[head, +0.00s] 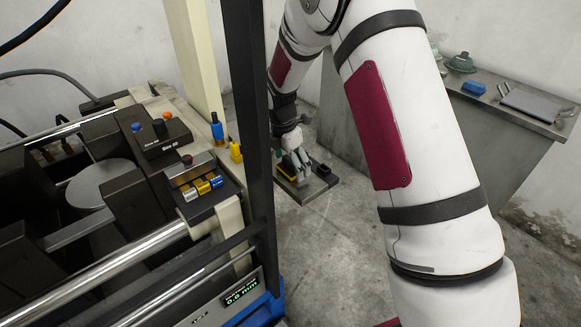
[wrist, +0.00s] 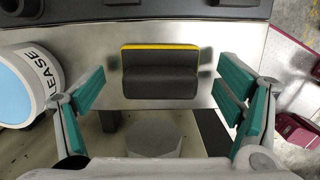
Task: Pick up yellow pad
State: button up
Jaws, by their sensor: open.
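The yellow pad (wrist: 160,46) is a dark block with a yellow strip along its far edge in the wrist view. It rests on a grey metal surface (wrist: 110,62). In the head view its yellow edge (head: 285,172) shows on a small platform beyond the press frame, partly hidden by my gripper (head: 294,158). In the wrist view my gripper (wrist: 163,88) is open, with one teal-lined finger on each side of the block and a gap to each. Nothing is held.
The black press post (head: 250,120) stands left of my arm. Floor between is clear.

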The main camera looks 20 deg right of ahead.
jog(key=shift+c, duration=0.2)
jog(key=c, duration=1.2)
notch_tip(320, 180, up, 10)
jog(key=shift+b, duration=0.3)
jog(key=o, duration=0.6)
jog(key=c, duration=0.7)
